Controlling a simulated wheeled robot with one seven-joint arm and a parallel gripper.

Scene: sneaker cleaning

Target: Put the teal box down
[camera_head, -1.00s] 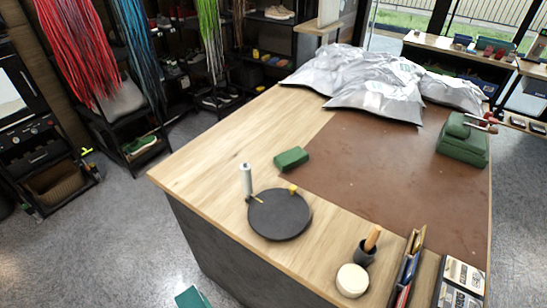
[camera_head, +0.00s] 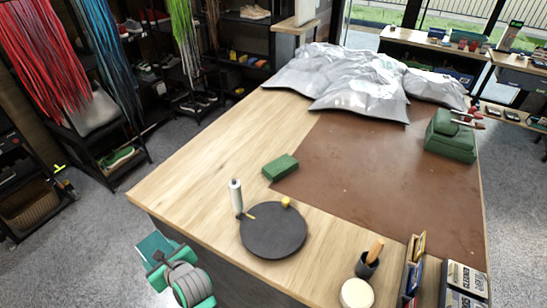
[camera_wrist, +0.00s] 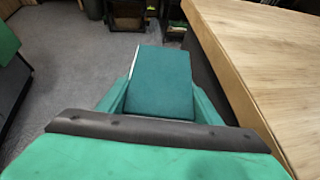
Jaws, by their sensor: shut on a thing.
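The teal box (camera_head: 155,249) is in my gripper (camera_head: 163,258) at the lower left of the head view, beside the table's left front edge and over the floor. In the wrist view the box (camera_wrist: 160,82) fills the middle, with a finger of my gripper (camera_wrist: 158,100) on each side of it. My gripper is shut on it. The wooden table (camera_wrist: 262,50) stands to the right of the box in the wrist view. My wrist hides the box's near end in the head view.
On the table (camera_head: 215,138) are a dark round plate (camera_head: 273,232), a white bottle (camera_head: 236,197), a green block (camera_head: 280,167), a cup (camera_head: 367,265), a white round tub (camera_head: 357,293) and silver bags (camera_head: 350,80). Bare wood lies left of the brown mat (camera_head: 390,180).

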